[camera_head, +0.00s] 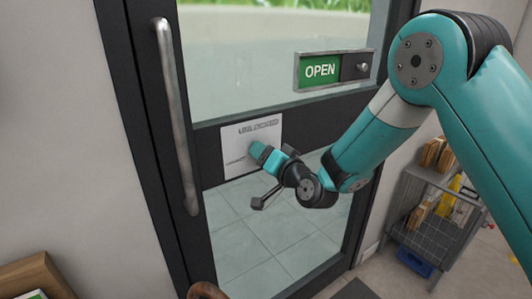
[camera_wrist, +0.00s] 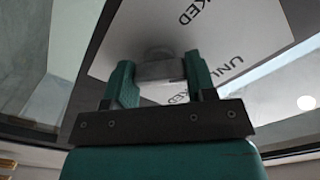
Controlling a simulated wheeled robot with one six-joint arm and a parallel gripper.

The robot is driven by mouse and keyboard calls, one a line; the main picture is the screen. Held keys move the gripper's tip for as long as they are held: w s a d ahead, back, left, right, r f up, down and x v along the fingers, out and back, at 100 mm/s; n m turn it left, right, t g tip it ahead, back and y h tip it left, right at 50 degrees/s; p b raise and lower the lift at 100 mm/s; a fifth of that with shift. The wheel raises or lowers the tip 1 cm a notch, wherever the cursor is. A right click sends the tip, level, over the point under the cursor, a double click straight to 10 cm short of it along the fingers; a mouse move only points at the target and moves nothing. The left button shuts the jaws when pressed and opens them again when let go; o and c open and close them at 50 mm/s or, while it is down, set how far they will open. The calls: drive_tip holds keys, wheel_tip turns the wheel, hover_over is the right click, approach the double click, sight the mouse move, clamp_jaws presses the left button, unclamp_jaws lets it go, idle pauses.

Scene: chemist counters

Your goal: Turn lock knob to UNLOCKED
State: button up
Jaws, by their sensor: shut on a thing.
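The lock plate (camera_head: 236,135) is a pale panel on the dark mid-rail of the glass door, with small printed words that are hard to read in the head view. In the wrist view the plate (camera_wrist: 250,35) shows "UNLOCKED" partly cut off on the right and another word ending in "KED" at the top. The lock knob (camera_wrist: 160,68) is a grey piece between the teal fingers. My gripper (camera_wrist: 163,80) is shut on the knob; it also shows against the plate in the head view (camera_head: 258,152). The knob is hidden by my gripper in the head view.
A vertical metal door handle (camera_head: 175,115) is left of the plate. A green OPEN sign (camera_head: 320,70) with a small slider is on the glass above. A wire cart (camera_head: 430,220) with goods stands at the right. A wooden edge (camera_head: 35,275) is at lower left.

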drive_tip(key=m+p, duration=0.1)
drive_tip(key=m, duration=0.3)
drive_tip(key=shift+r+m+p, duration=0.15)
drive_tip(key=shift+m+p, duration=0.15)
drive_tip(key=shift+p, duration=0.1)
drive_tip(key=shift+d+m+p, duration=0.1)
drive_tip(key=shift+m+p, duration=1.05)
drive_tip(key=shift+m, duration=1.35)
drive_tip(key=o, duration=0.9)
drive_tip(key=shift+o, duration=0.2)
drive_tip(key=b+v, duration=1.7)
drive_tip(key=shift+s+b, duration=0.15)
drive_tip(key=shift+b, duration=0.2)
